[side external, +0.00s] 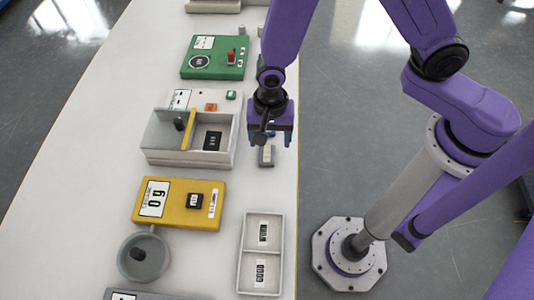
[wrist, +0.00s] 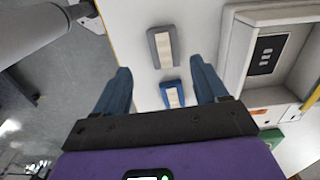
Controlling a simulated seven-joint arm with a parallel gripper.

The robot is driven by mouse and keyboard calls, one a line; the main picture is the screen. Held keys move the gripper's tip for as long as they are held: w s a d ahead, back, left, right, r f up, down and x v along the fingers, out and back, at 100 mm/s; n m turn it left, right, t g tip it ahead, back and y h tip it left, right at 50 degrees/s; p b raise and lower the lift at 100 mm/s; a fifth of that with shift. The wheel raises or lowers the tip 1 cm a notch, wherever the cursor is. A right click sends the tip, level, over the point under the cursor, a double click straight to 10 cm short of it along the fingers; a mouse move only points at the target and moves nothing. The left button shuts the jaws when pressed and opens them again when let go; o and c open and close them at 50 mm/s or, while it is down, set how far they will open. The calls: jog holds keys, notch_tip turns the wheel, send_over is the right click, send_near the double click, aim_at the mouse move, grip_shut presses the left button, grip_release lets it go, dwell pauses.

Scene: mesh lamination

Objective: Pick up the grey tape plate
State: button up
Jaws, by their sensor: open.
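The grey tape plate (wrist: 153,47) is a small grey rectangle with a pale strip along its middle. In the wrist view it lies on the white table just beyond my fingertips. In the side view the plate (side external: 267,158) lies near the table's right edge, partly covered by my gripper (side external: 269,140). A similar blue plate (wrist: 168,88) with a pale strip lies nearer, between my fingers in the wrist view; I cannot make it out in the side view. My gripper (wrist: 160,68) is open and empty, pointing down above the table.
A grey-white box with a raised lid (side external: 190,157) stands left of my gripper. A yellow device (side external: 175,190), a round grey bowl (side external: 150,270), a two-part labelled tray (side external: 262,243) and a green device (side external: 220,70) also stand on the table (side external: 110,120).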

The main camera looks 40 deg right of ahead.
aim_at(267, 154)
jog(key=shift+w+a+f, duration=0.1)
jog(key=shift+a+f, duration=0.1)
jog(key=shift+f, duration=1.15)
jog(key=shift+w+a+f, duration=0.1)
jog(key=shift+a+f, duration=0.05)
jog(key=shift+f, duration=1.2)
jog(key=c, duration=1.2)
